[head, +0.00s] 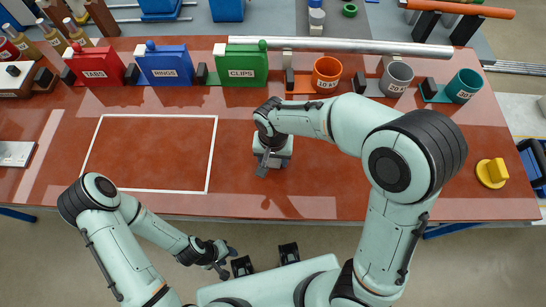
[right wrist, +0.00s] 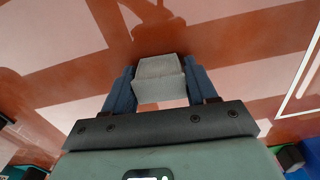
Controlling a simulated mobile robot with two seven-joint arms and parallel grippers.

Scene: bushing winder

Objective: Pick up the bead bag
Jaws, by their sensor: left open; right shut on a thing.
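The bead bag (right wrist: 160,78) shows in the right wrist view as a small pale grey, boxy thing between the two blue fingers. My right gripper (head: 263,170) is shut on it, above the red-brown tabletop right of the white outline. In the head view the gripper mostly hides the bag. I cannot tell whether the bag touches the table. My left gripper (head: 229,262) is open and empty, in front of the table's near edge.
A white-outlined rectangle (head: 150,116) on the table is empty. Red (head: 95,66), blue (head: 165,64) and green (head: 240,64) labelled containers stand behind it. Orange (head: 326,75), grey (head: 396,78) and teal (head: 463,86) cups stand back right. A yellow knob (head: 492,173) is far right.

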